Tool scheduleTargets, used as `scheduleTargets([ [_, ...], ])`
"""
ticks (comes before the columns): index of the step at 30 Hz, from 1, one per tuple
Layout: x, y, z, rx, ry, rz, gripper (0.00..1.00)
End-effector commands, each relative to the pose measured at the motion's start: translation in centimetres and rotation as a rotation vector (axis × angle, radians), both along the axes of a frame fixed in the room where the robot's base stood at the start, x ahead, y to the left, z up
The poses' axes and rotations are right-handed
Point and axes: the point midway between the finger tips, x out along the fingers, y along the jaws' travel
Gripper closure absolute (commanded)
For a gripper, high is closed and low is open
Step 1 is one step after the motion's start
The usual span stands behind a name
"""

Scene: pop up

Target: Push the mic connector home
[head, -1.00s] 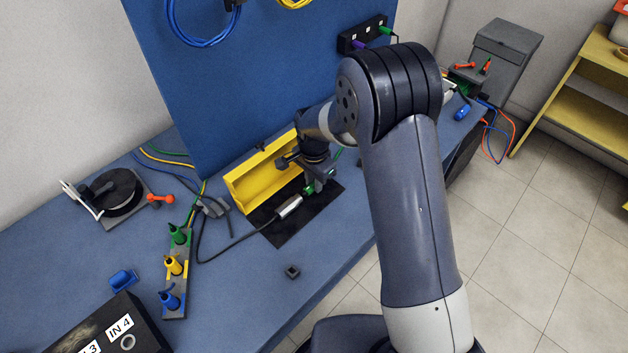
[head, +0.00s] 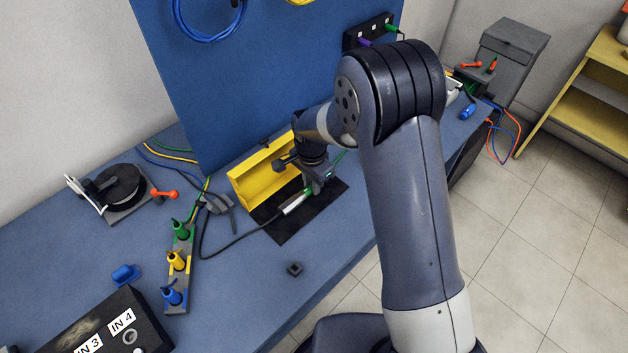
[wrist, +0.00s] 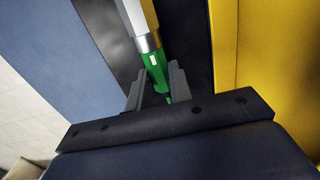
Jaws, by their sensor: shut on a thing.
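A silver-barrelled connector (head: 293,205) on a dark cable lies at the black mat, in front of the yellow bracket. The barrel also shows at the top of the wrist view (wrist: 141,25). A green plug (wrist: 158,72) with a small white mark lies in line with the barrel and meets its end. How deep it sits inside is hidden. My gripper (wrist: 157,88) is shut on the green plug, with one grey finger on each side. In the head view my gripper (head: 312,186) is low over the mat and hides most of the plug.
The yellow bracket (head: 262,178) stands close beside my gripper, against the blue panel (head: 250,100). The black mat (head: 278,232) has bare room in front. A rack of green, yellow and blue plugs (head: 178,262) and a small black block (head: 295,269) stand on the bench.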

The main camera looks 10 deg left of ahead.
Motion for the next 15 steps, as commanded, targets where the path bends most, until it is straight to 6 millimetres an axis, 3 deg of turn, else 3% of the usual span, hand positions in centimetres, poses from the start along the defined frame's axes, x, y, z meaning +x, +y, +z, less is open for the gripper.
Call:
scheduleTargets([
  [9, -0.08, 0.06, 0.02, 0.0, 0.0, 0.0, 1.0],
  [10, -0.08, 0.06, 0.02, 0.0, 0.0, 0.0, 0.79],
  [15, -0.08, 0.06, 0.02, 0.0, 0.0, 0.0, 0.65],
])
